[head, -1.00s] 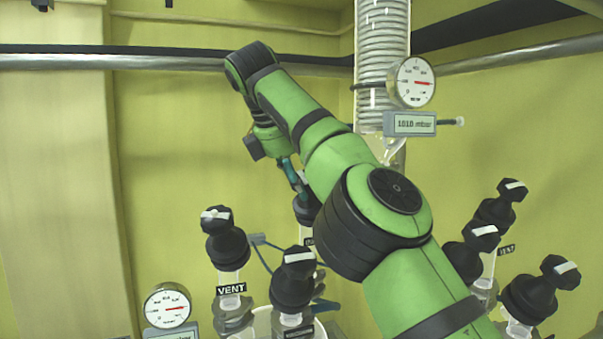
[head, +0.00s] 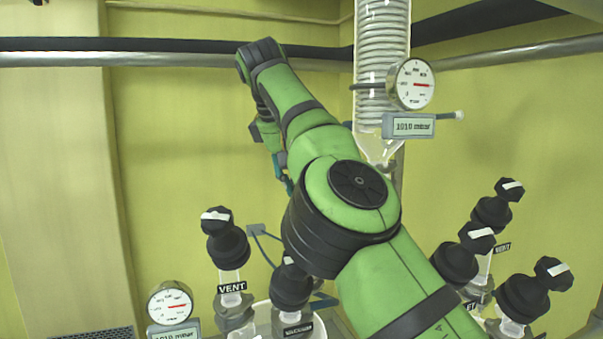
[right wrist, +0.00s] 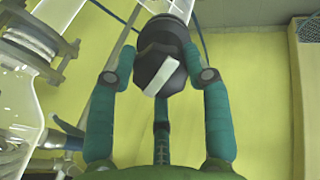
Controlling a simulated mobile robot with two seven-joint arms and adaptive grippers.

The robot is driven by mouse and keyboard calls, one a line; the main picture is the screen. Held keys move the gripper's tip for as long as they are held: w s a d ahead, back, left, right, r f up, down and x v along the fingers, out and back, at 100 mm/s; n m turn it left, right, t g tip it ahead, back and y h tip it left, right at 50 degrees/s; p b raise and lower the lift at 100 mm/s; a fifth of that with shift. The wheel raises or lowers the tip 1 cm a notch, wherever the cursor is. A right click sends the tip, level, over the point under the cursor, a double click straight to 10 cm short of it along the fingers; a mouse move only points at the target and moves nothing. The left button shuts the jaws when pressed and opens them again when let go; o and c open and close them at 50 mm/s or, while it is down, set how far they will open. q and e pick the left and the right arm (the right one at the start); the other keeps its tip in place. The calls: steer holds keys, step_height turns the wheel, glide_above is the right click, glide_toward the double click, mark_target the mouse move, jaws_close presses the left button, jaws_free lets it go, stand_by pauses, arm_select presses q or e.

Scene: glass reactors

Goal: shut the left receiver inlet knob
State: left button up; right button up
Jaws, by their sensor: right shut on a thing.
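In the right wrist view, a black knob (right wrist: 160,60) with a white bar on its cap sits on a clear glass neck. The teal fingers of my right gripper (right wrist: 160,78) are shut around it. The white bar lies slantwise, and no label shows, so I cannot read which valve this is. In the head view, my right gripper (head: 286,176) shows only as a bit of teal behind my green arm, and the held knob is hidden there. My left gripper is not in view.
The VENT knob (head: 226,238) and the vacuum knob (head: 291,286) stand left of my arm. Several more black knobs, one at far right (head: 537,290), stand right of it. A glass condenser (head: 381,60) with a pressure gauge (head: 411,84) rises behind. Free room lies upper left.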

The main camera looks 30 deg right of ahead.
steer(key=shift+a+f+m, duration=0.1)
steer(key=shift+f+m, duration=0.15)
steer(key=shift+m, duration=0.15)
steer(key=o, duration=1.1)
steer(key=shift+r, duration=0.2)
